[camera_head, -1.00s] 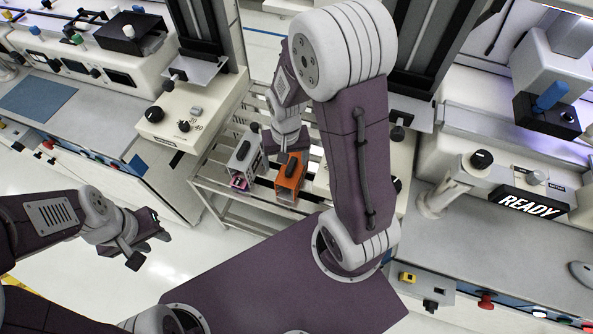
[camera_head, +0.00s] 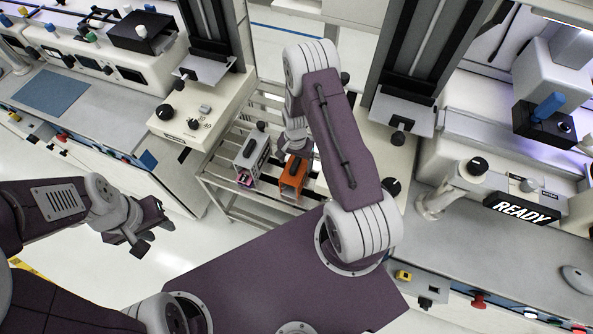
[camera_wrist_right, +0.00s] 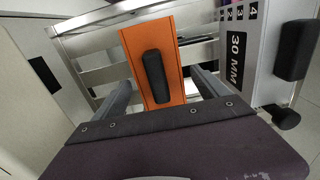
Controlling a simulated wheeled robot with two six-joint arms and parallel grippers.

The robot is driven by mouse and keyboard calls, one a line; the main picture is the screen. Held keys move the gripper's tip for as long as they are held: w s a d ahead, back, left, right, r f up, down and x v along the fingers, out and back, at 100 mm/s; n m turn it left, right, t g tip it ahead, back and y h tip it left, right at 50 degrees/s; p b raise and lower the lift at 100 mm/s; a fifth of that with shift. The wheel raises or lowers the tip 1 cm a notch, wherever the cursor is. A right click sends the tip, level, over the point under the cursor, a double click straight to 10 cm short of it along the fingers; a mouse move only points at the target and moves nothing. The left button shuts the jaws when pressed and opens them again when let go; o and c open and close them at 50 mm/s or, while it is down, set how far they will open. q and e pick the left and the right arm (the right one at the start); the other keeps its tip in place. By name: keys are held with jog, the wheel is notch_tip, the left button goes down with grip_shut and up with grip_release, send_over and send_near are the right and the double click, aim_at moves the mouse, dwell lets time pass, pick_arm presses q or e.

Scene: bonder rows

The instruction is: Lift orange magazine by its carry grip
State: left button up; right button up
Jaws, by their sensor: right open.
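The orange magazine (camera_head: 286,192) stands on the rack in the middle of the head view, with a black carry grip on top. In the right wrist view the orange magazine (camera_wrist_right: 135,45) lies straight ahead, and its black carry grip (camera_wrist_right: 155,76) is between the fingers. My right gripper (camera_wrist_right: 162,88) is open, one finger on each side of the grip, with no contact visible. In the head view my right gripper (camera_head: 297,142) is just above the magazine, partly hidden by its own wrist. My left gripper (camera_head: 152,236) is open and empty over the floor at left.
A grey magazine (camera_head: 250,160) with a black grip stands close to the left of the orange one. It shows in the wrist view (camera_wrist_right: 235,70) at right, marked 30 MM. The metal rack (camera_head: 215,185) sits between two machine benches. A READY display (camera_head: 522,208) is at right.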

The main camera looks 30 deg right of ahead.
notch_tip(320, 180, down, 4)
jog(key=shift+w+d+r, duration=0.1)
jog(key=shift+d+r, duration=0.05)
jog(key=shift+r, duration=0.1)
grip_shut()
jog(key=shift+r, duration=0.1)
notch_tip(320, 180, up, 10)
dwell(0.4)
